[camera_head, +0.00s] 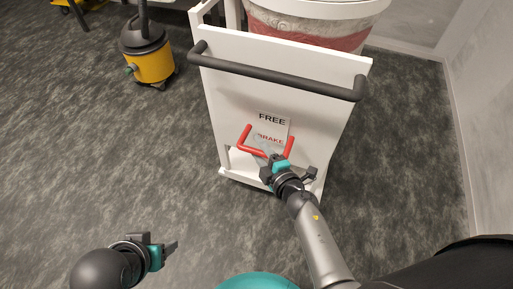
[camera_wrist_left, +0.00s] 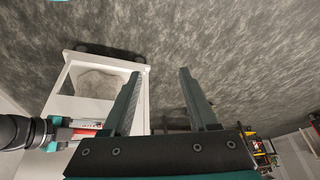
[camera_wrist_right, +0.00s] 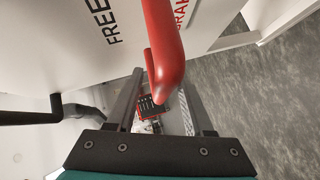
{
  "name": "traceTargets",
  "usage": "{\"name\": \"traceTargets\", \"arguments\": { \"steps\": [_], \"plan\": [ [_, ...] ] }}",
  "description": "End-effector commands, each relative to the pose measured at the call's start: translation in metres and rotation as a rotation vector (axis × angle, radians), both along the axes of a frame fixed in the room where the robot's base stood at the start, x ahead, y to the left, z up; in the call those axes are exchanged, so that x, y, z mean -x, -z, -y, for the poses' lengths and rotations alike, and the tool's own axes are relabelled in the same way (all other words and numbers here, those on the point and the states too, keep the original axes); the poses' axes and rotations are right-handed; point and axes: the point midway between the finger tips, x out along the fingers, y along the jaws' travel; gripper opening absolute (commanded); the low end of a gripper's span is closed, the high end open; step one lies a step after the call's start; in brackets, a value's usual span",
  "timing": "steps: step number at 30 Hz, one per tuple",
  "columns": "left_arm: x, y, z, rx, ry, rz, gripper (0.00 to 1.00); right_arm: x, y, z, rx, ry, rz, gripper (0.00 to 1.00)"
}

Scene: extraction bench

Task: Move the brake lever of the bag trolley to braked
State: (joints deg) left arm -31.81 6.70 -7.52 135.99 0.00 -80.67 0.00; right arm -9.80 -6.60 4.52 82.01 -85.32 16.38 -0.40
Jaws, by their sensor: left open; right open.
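The white bag trolley (camera_head: 225,95) stands in the middle of the head view with its panel towards me. Its red U-shaped brake lever (camera_head: 244,136) is mounted low on that panel. The lever's crossbar lies just below the word BRAKE on the label (camera_head: 272,119); FREE is printed above. My right gripper (camera_head: 268,158) is open at the crossbar and hides part of it. In the right wrist view the lever (camera_wrist_right: 163,45) reaches in between the open fingers (camera_wrist_right: 160,95); contact cannot be told. My left gripper (camera_head: 172,247) is open and empty, low over the floor, well away from the trolley.
A dark handlebar (camera_head: 275,73) crosses the trolley's top. A lined bin (camera_head: 315,30) is at the trolley's back. A yellow vacuum (camera_head: 150,62) stands on the left, and a pale wall (camera_head: 485,120) is on the right.

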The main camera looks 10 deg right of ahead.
Motion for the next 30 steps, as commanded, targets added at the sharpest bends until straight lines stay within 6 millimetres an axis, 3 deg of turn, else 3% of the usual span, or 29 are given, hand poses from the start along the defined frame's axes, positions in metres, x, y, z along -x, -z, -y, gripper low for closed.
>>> {"name": "traceTargets", "arguments": {
  "steps": [6,16,30],
  "plan": [
    [0.002,-0.01,0.0,0.002,0.0,0.014,0.59,-0.014,0.004,-0.003,-0.001,0.001,0.0,0.52],
    [0.002,-0.013,0.0,0.002,-0.001,0.017,0.59,-0.016,0.004,-0.003,0.0,0.001,-0.001,0.52],
    [0.002,-0.013,-0.001,0.002,-0.001,0.017,0.59,-0.016,0.004,-0.003,-0.001,0.001,0.001,0.0]
  ]
}}
